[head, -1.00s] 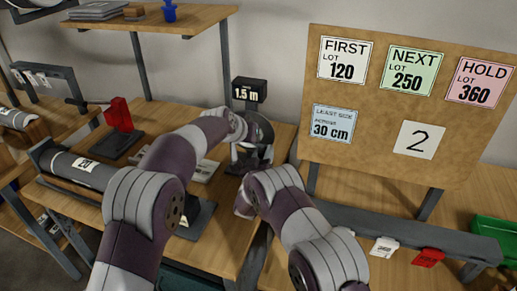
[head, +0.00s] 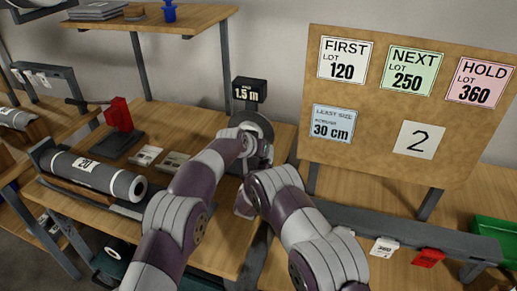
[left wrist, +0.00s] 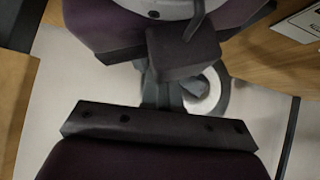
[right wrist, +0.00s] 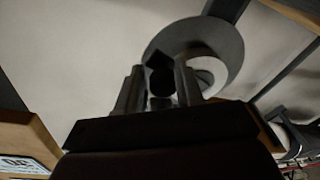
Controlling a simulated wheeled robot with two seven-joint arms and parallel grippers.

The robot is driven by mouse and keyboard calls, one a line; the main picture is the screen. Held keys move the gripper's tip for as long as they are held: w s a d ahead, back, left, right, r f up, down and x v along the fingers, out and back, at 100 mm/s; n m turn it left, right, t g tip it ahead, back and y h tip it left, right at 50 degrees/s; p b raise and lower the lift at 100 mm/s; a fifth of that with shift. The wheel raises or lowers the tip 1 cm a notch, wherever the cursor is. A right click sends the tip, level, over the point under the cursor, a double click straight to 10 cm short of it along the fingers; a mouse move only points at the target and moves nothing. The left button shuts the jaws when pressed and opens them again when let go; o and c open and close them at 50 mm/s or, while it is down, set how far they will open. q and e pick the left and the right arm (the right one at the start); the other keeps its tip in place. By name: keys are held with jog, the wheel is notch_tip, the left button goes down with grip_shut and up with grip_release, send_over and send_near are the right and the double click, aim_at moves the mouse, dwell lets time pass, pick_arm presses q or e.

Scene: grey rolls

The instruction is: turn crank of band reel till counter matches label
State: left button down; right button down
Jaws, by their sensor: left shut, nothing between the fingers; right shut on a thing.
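The band reel (head: 266,128) is a dark disc on a stand at the back of the bench, partly hidden by my arms. Its black counter (head: 248,91) above it reads 1.5 m. In the right wrist view the reel's disc (right wrist: 225,42) is close ahead, and my right gripper (right wrist: 160,86) is shut on the dark round crank handle (right wrist: 160,80). My left gripper (left wrist: 158,88) is shut and empty; in its wrist view a pale ring of the reel (left wrist: 208,90) lies just beyond. In the head view both gripper tips are hidden at the reel.
A grey roll (head: 92,173) labelled 20 lies at left. A red-handled tool (head: 119,115) stands behind it. A green bin (head: 495,235) is far right.

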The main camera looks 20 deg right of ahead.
jog(key=shift+a+r, duration=0.2)
jog(key=shift+a, duration=0.15)
jog(key=c, duration=0.9)
grip_release()
jog(key=shift+o, duration=0.2)
jog(key=shift+d, duration=0.15)
pick_arm(q)
jog(key=shift+s+f, duration=0.1)
jog(key=shift+f, duration=0.55)
pick_arm(e)
jog(key=shift+d, duration=0.1)
